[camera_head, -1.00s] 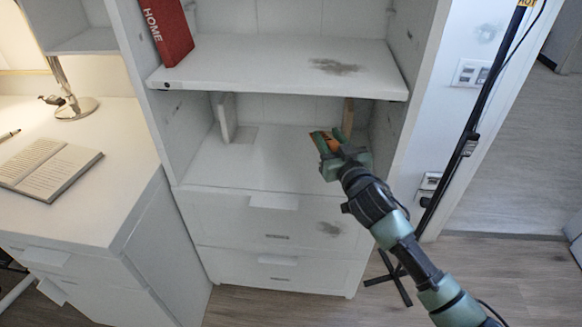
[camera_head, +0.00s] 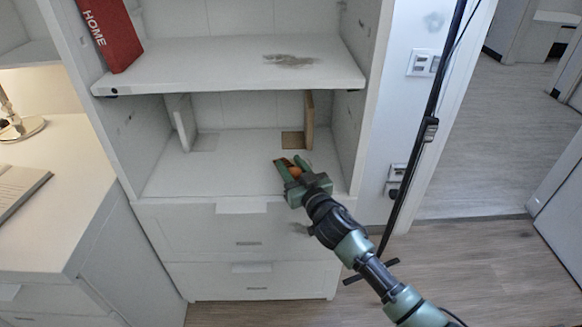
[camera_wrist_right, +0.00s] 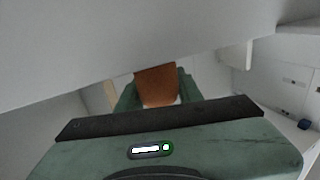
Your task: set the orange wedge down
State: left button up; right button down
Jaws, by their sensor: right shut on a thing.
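The orange wedge (camera_wrist_right: 157,84) is held between the two green fingers of my right gripper (camera_head: 293,166). In the head view the orange wedge (camera_head: 296,171) shows only in part between the fingers. The gripper is at the front of the lower shelf compartment (camera_head: 228,163), on its right side. I cannot tell whether the wedge touches the shelf board. In the right wrist view the fingers lie on both sides of the wedge. My left gripper is not in view.
A white bookend (camera_head: 181,122) stands at the left of the compartment and a wooden one (camera_head: 309,119) at the back right. The upper shelf (camera_head: 230,64) overhangs, with a red book (camera_head: 108,34) at its left. The compartment's middle is clear. A black stand (camera_head: 408,170) is right of the cabinet.

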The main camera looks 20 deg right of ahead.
jog(key=shift+f, duration=0.1)
jog(key=c, duration=0.9)
grip_release()
